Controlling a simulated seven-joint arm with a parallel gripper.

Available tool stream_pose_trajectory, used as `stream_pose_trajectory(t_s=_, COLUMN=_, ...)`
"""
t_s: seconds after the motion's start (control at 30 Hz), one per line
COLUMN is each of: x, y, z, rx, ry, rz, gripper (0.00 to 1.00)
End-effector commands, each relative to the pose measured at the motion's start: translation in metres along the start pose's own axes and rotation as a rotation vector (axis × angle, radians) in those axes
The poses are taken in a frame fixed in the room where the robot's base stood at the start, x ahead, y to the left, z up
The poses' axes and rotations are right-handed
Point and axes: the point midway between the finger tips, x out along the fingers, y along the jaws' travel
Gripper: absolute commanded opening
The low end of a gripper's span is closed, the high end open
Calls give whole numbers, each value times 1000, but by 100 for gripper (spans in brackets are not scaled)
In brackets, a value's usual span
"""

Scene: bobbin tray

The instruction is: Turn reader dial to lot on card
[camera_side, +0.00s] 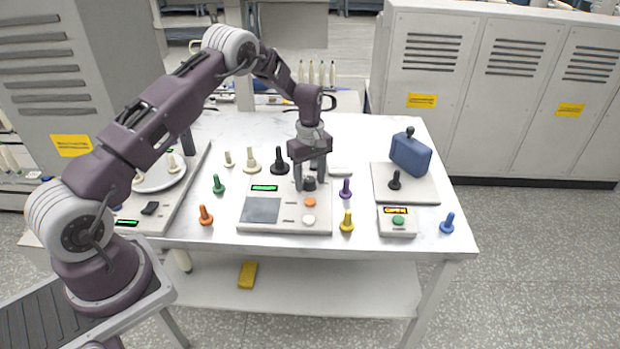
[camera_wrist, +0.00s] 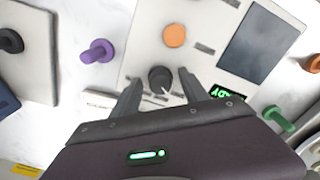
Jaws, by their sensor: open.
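The reader is a pale box (camera_side: 285,224) on the table with a grey pad, a green-lit display (camera_side: 264,188), an orange button (camera_side: 310,202) and a white button. Its black dial (camera_side: 309,184) sits at the upper right of the box. In the wrist view the dial (camera_wrist: 160,79) shows a pale pointer line. My gripper (camera_side: 311,184) points down, its open fingers on either side of the dial; in the wrist view the gripper (camera_wrist: 160,88) has gaps beside the dial. A pale strip, perhaps the card (camera_side: 340,171), lies behind the reader; its writing is unreadable. The display (camera_wrist: 228,94) is partly hidden.
Purple (camera_side: 346,188), yellow (camera_side: 347,221), green (camera_side: 218,184) and orange (camera_side: 206,215) bobbins stand around the reader. A blue bobbin (camera_side: 447,223) is near the edge.

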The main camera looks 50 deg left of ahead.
Motion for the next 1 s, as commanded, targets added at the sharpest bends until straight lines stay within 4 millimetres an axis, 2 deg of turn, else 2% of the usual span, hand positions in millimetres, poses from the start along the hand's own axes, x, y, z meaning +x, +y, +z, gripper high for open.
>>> stream_pose_trajectory(t_s=0.2, x=0, y=0, z=0, rx=1, ry=0, rz=0, gripper=50)
stream_pose_trajectory(t_s=0.47, x=0, y=0, z=0, rx=2, ry=0, rz=0, gripper=0)
stream_pose_trajectory(t_s=0.77, x=0, y=0, z=0, rx=30, ry=0, rz=0, gripper=0)
stream_pose_trajectory(t_s=1.0, x=0, y=0, z=0, rx=165, ry=0, rz=0, gripper=0)
